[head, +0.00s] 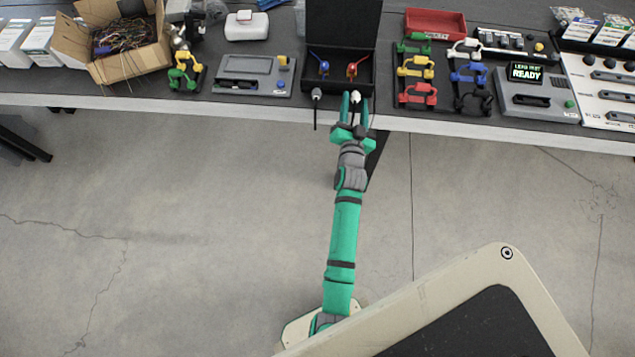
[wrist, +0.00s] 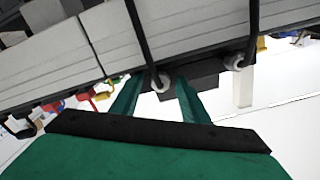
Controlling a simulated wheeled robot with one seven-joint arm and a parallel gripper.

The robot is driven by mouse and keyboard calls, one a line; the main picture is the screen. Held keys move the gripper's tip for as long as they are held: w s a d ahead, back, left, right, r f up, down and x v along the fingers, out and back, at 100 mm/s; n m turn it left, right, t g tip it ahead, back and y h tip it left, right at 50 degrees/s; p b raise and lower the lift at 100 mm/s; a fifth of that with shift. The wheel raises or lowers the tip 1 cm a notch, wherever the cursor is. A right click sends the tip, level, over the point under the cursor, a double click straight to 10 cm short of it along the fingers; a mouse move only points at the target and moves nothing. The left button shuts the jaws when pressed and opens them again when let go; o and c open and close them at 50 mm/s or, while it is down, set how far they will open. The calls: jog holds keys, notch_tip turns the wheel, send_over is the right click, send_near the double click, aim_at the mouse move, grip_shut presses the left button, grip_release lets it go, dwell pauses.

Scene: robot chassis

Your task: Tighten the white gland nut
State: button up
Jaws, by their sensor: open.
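The white gland nut (head: 355,98) is on the front of a black open box (head: 312,84) at the table's front edge. A dark cable passes through it. In the wrist view the nut (wrist: 160,83) shows pale, between my fingertips. My gripper (head: 356,104) has teal fingers and is open, one finger on each side of the nut. The fingers also show in the wrist view (wrist: 159,88), with gaps to the nut. A second, greyer gland (head: 316,94) with a hanging black cable is to the left; it appears right in the wrist view (wrist: 235,62).
Inside the box are a blue connector (head: 324,68) and a red connector (head: 351,69). A grey panel (head: 252,76) stands left of the box, and coloured clamps (head: 416,70) stand right. The floor in front of the table is clear around my arm.

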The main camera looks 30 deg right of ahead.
aim_at(356, 101)
jog(key=n, duration=0.4)
jog(key=shift+n, duration=0.3)
jog(key=n, duration=0.4)
jog(key=shift+s+n, duration=0.25)
jog(key=shift+n, duration=0.05)
jog(key=shift+v, duration=1.65)
jog(key=s+a+f+n+t+y, duration=0.1)
jog(key=s+a+y, duration=0.4)
jog(key=s+a, duration=1.3)
jog(key=shift+s+a+f+n, duration=0.3)
jog(key=shift+a+f+n, duration=0.2)
jog(key=shift+a, duration=1.45)
